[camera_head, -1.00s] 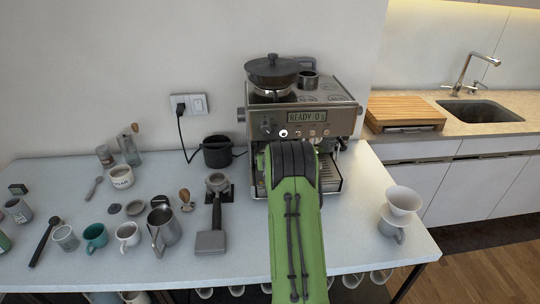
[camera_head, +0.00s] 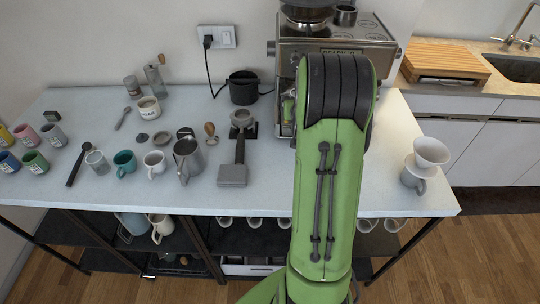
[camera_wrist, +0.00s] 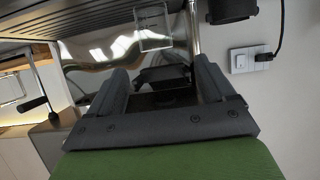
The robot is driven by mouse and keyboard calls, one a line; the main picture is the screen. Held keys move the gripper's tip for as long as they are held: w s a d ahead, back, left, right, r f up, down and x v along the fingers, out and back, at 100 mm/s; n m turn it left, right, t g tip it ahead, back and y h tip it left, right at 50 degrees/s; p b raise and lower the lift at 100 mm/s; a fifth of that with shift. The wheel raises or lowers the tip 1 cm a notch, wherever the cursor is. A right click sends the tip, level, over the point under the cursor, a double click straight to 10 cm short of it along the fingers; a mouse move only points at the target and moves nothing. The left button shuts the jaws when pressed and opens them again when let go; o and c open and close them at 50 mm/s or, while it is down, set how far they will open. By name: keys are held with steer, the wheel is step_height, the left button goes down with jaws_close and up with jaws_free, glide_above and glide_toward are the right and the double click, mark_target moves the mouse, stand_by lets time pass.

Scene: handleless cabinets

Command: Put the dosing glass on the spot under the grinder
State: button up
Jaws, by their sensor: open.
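A small clear glass (camera_wrist: 154,30), which looks like the dosing glass, shows in the wrist view by the slatted drip tray (camera_wrist: 70,18); that view looks upside down. The coffee machine with its grinder (camera_head: 335,48) stands at the back of the table, partly behind my arm. My gripper (camera_wrist: 162,68) is open at the machine's front, with the glass beyond its fingertips and apart from them. A dark part (camera_wrist: 163,77), perhaps the grinder outlet, shows between the fingers. I cannot tell exactly what the glass rests on.
A portafilter (camera_head: 240,150) and a black knock box (camera_head: 243,88) stand left of the machine. A steel jug (camera_head: 187,158) and several cups are farther left. A white dripper on a cup (camera_head: 425,163) stands at the table's right end. Bare tabletop lies between it and my arm.

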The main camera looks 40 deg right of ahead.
steer(key=s+a+r+n+y, duration=0.2)
steer(key=a+r, duration=0.1)
steer(key=a, duration=0.5)
steer(key=s+a+r+n+g+y, duration=0.1)
steer(key=s+a+r+y, duration=0.15)
steer(key=a, duration=0.55)
steer(key=s+a+r+n+y, duration=0.1)
steer(key=a+r+n, duration=0.15)
steer(key=a, duration=0.55)
steer(key=s+a+n+g+y, duration=0.1)
steer(key=s+a+g, duration=0.1)
steer(key=s+a, duration=0.3)
steer(key=s+a+n+g+y, duration=0.1)
steer(key=s+a, duration=0.4)
steer(key=s, duration=0.8)
steer(key=shift+s+a+f+g+y, duration=0.25)
steer(key=shift+a+g+y, duration=0.1)
steer(key=shift+g+y, duration=0.1)
steer(key=shift+n, duration=0.25)
